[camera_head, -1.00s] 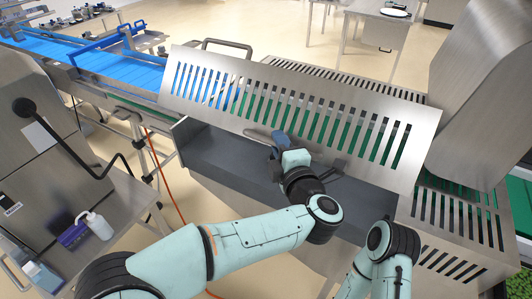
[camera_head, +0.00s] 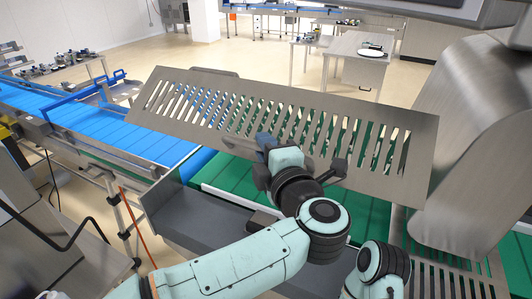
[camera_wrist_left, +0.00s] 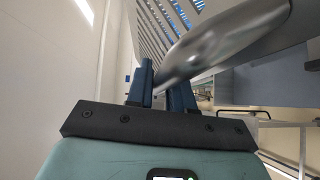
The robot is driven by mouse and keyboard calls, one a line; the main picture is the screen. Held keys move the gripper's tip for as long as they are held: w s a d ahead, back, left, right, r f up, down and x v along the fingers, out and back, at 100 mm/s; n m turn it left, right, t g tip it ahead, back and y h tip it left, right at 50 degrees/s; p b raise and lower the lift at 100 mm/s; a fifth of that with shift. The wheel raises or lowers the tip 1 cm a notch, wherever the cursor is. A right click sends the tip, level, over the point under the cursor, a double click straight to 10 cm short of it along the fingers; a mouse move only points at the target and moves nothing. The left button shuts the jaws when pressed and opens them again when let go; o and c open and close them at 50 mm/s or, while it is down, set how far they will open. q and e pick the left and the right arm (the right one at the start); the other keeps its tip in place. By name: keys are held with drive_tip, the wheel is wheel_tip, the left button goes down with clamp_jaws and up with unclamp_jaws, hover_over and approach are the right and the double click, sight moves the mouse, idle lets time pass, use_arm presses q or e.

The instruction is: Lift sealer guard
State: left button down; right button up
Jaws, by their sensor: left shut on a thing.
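The sealer guard (camera_head: 300,101) is a wide steel panel with a row of slots. In the head view it stands raised and tilted, with its lower edge above the green belt. My left gripper (camera_head: 264,141) is at the guard's near face, shut on its bar handle (camera_head: 236,141). In the left wrist view the blue fingers (camera_wrist_left: 163,85) are at the shiny handle (camera_wrist_left: 222,45), which partly hides the slotted guard (camera_wrist_left: 148,32). The fingers hide the exact contact. Part of my right arm shows at the bottom of the head view; its gripper is out of view.
The green belt (camera_head: 228,180) lies under the guard, beside a grey ledge (camera_head: 180,212). A blue conveyor (camera_head: 92,118) runs off to the left. A large rounded steel housing (camera_head: 465,150) stands close on the right. Open floor and a table (camera_head: 358,58) lie beyond.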

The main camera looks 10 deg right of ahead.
idle(0.3)
use_arm(q)
drive_tip(key=c, duration=1.1)
unclamp_jaws()
